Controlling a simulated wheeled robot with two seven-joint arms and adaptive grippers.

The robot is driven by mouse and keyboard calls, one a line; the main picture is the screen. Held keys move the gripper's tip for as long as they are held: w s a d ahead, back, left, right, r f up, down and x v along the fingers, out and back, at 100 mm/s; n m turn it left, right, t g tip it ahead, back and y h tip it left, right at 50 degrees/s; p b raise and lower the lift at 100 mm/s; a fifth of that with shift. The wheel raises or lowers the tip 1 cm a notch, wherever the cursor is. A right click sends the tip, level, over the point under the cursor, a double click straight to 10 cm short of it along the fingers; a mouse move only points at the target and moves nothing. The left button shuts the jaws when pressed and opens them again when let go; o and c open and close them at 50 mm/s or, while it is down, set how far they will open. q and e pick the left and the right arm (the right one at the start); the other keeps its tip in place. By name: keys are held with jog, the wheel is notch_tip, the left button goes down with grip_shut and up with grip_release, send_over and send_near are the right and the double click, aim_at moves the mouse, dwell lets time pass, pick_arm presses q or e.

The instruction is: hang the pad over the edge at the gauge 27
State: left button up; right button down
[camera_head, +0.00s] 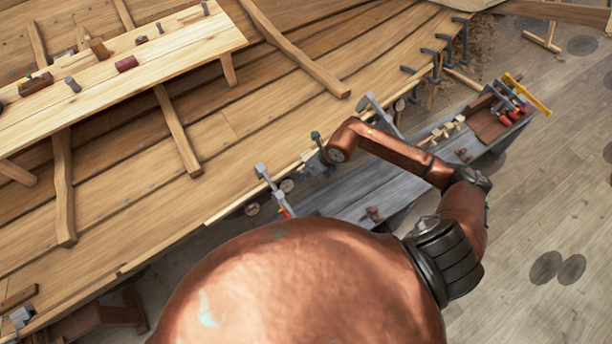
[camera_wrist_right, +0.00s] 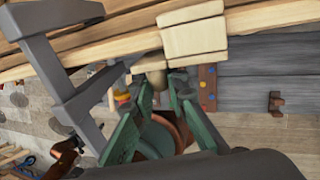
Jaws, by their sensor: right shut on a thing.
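In the right wrist view, a pale cream pad (camera_wrist_right: 193,36) in blocky segments lies across the hull's plank edge (camera_wrist_right: 110,46), with its lower part on the near side. My right gripper (camera_wrist_right: 159,80) has its green fingers closed around a tan piece just below the pad, seemingly part of it. In the head view the right gripper (camera_head: 317,152) is at the hull edge, between two grey clamps; the pad cannot be made out there. Round discs (camera_head: 287,186) sit along the edge, possibly gauges; no number is readable. My left gripper is not in view.
A grey clamp (camera_wrist_right: 62,82) stands close left of the gripper in the wrist view. Another clamp (camera_head: 378,112) is farther along the edge. A grey bench (camera_head: 362,190) with wooden blocks and tools runs beside the hull. The floor at right is mostly clear.

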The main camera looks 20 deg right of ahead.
jog(key=shift+w+f, duration=0.1)
jog(key=shift+f, duration=0.2)
dwell(0.5)
jog(key=c, duration=1.8)
grip_release()
jog(key=v, duration=1.2)
